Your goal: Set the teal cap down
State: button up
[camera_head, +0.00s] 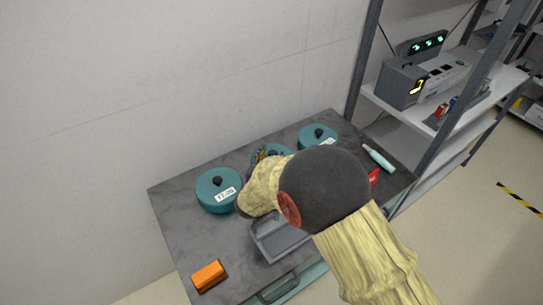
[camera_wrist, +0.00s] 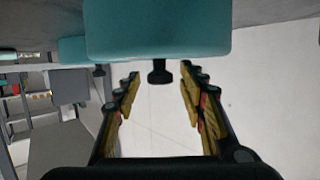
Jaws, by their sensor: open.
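Three teal caps with black knobs show on the grey cart top in the head view: a left cap (camera_head: 212,198) with a white label, a right cap (camera_head: 316,137), and a middle cap (camera_head: 284,152) partly hidden by my arm and gripper. My gripper (camera_head: 261,153) is at the middle cap. In the wrist view, a teal cap (camera_wrist: 158,30) fills the top centre, its black knob (camera_wrist: 159,72) pointing down in the picture. My gripper (camera_wrist: 159,88) is open, fingers on either side of the knob with gaps. Contact under the middle cap is hidden.
The cart top (camera_head: 185,235) also holds an orange block (camera_head: 209,276), a grey tray (camera_head: 268,246) partly behind my arm, a red item (camera_head: 374,176) and a pale bottle (camera_head: 379,158). A wall stands behind; a shelf unit (camera_head: 440,120) with a grey device stands right.

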jog(key=shift+r, duration=0.25)
jog(key=p+v, duration=0.3)
jog(key=v, duration=0.5)
notch_tip(320, 180, up, 9)
jog(key=w+g+y, duration=0.1)
jog(key=w+y, duration=0.1)
jog(key=y, duration=0.1)
jog(key=s+d+r+n+g+y, duration=0.25)
jog(key=s+d+r, duration=0.3)
jog(key=r, duration=0.35)
jog(key=s+d+r+g, duration=0.1)
jog(key=s+d, duration=0.4)
jog(key=s, duration=0.3)
jog(key=s+d+r+g+h, duration=0.1)
jog(key=s+d+g, duration=0.1)
jog(key=s+d, duration=0.4)
jog(key=s+d+r+g+h, duration=0.1)
jog(key=s+d, duration=0.4)
jog(key=s, duration=0.7)
jog(key=shift+s+d+g, duration=0.25)
jog(key=shift+d+g, duration=0.1)
jog(key=shift+g, duration=0.2)
